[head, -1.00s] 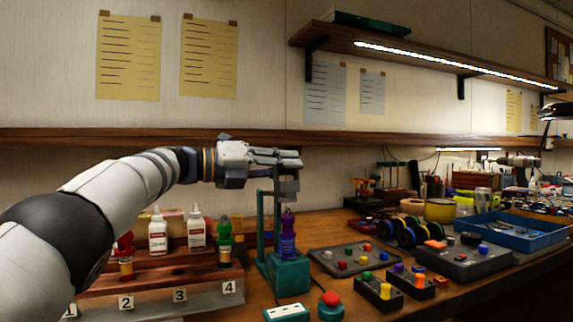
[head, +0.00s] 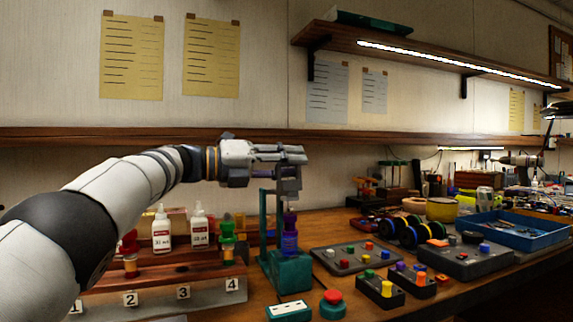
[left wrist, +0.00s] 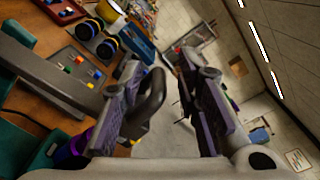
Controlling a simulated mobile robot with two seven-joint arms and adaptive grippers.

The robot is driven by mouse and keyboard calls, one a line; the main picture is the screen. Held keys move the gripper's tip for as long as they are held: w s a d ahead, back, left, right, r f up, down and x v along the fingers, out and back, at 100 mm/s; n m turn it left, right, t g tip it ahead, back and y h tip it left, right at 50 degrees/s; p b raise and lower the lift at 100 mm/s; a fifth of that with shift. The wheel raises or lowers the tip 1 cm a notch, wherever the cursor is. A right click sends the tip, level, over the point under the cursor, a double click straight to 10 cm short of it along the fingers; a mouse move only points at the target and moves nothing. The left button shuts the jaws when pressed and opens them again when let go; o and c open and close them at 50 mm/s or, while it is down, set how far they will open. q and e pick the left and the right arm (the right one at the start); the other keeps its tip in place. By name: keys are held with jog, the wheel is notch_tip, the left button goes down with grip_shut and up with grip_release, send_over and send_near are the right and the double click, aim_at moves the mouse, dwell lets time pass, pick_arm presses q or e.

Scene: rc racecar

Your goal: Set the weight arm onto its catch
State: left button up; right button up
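A teal stand (head: 291,272) holds a purple bottle (head: 289,240) upright on its base, with a thin teal post beside it. The weight arm shows in the left wrist view as a thick grey bar (left wrist: 40,72) with a dark looped handle (left wrist: 152,100). My left gripper (head: 291,168) is above the bottle at the top of the stand. In the left wrist view its fingers (left wrist: 166,112) are spread, with the handle between them, nearer the left finger; I cannot tell whether they touch. The catch cannot be made out. My right gripper is out of view.
A wooden rack (head: 165,275) with white bottles and a green bottle stands left of the stand. A red button (head: 332,304) is in front. Grey panels with coloured knobs (head: 355,258) and a blue tray (head: 515,231) lie to the right. A wooden ledge (head: 400,140) runs behind.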

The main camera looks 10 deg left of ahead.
pick_arm(q)
jog(key=v, duration=1.2)
